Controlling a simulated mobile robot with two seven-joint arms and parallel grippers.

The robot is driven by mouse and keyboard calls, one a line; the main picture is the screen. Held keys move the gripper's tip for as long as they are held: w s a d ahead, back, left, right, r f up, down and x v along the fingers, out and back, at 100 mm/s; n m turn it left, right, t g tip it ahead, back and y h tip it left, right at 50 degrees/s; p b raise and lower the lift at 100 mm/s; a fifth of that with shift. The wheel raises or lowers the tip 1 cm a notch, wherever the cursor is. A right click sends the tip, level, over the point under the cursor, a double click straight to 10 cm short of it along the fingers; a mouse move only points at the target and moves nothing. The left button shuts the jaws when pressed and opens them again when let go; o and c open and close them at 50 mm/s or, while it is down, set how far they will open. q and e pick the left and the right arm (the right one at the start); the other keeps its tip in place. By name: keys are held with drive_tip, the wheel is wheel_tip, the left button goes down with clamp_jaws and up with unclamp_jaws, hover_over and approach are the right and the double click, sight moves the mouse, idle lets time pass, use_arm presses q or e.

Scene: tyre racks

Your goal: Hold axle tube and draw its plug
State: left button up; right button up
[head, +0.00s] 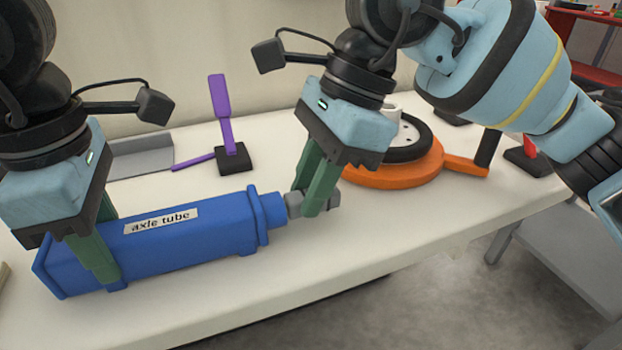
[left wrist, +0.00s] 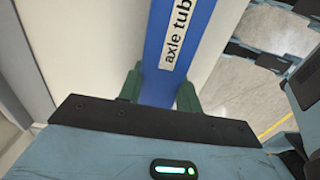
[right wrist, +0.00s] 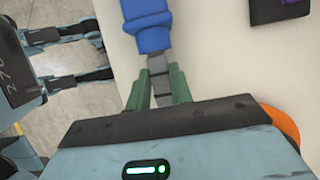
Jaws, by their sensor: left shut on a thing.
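The blue axle tube (head: 190,242), with a white label, lies on the table along its front part. My left gripper (head: 106,250) is shut on it near its left end; the tube also shows between the fingers in the left wrist view (left wrist: 162,85). A grey plug (head: 294,206) sits at the tube's right end, against the narrow blue neck. My right gripper (head: 314,206) has its green fingers on either side of the plug, which also shows in the right wrist view (right wrist: 159,80). Whether those fingers press on it I cannot tell.
A purple upright piece on a black base (head: 233,160) stands behind the tube. A wheel on an orange disc (head: 395,172) stands behind my right gripper. A grey tray (head: 142,155) lies at the back left. The table's front edge runs close by the tube.

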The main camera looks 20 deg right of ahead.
sight(338, 192)
clamp_jaws()
drive_tip(key=shift+d, duration=0.15)
drive_tip(key=shift+d, duration=2)
use_arm(q)
drive_tip(key=o, duration=1.1)
drive_tip(key=shift+o, duration=0.2)
drive_tip(key=shift+r, duration=0.1)
wheel_tip(338, 192, up, 12)
